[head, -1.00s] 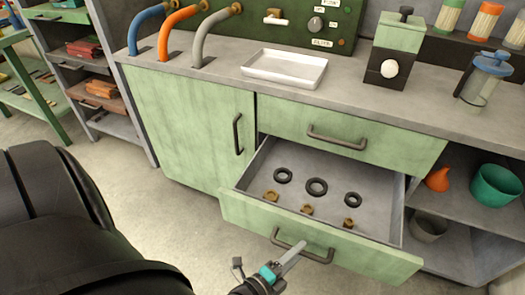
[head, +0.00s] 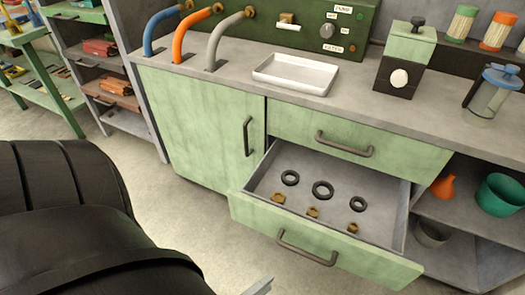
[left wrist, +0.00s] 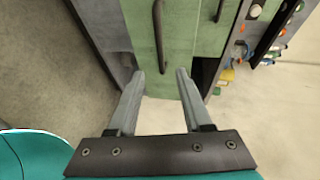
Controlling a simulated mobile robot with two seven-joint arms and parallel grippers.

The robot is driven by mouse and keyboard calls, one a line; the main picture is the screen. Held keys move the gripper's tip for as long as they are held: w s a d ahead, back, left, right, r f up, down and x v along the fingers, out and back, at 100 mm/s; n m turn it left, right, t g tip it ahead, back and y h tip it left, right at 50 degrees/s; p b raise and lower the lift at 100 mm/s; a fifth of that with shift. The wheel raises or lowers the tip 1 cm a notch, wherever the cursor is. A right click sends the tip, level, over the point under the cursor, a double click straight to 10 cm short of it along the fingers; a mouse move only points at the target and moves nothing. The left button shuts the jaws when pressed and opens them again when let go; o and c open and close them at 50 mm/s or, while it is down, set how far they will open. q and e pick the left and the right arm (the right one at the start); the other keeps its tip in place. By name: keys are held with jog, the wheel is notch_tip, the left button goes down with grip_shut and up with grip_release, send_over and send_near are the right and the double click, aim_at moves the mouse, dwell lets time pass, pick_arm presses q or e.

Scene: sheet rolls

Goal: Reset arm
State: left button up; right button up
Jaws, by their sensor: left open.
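The lower drawer (head: 325,250) is pulled out. It holds dark rings (head: 322,190) in one row and brass nuts (head: 312,212) nearer its front. My right gripper is in neither view.
The upper drawer (head: 345,128) and the cabinet door (head: 205,130) are shut. A white tray (head: 295,75), a grinder-like box (head: 405,60) and a press (head: 492,95) stand on the counter. An open shelf is at right. Floor before the cabinet is clear.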

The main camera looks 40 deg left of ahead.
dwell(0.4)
pick_arm(q)
notch_tip(320, 180, down, 11)
jog(key=s+a+n+g+y+p, duration=0.1)
jog(key=s+a+n+g+p, duration=0.15)
jog(key=n+g+p, duration=0.55)
jog(key=s+a+f+n+g+y+b, duration=0.1)
jog(key=s+a+f+n+g, duration=0.2)
jog(key=s+n+g, duration=0.2)
jog(key=s+n, duration=0.3)
jog(key=shift+a+f+g+y, duration=0.15)
jog(key=shift+f+g+y, duration=0.15)
jog(key=shift+f, duration=0.1)
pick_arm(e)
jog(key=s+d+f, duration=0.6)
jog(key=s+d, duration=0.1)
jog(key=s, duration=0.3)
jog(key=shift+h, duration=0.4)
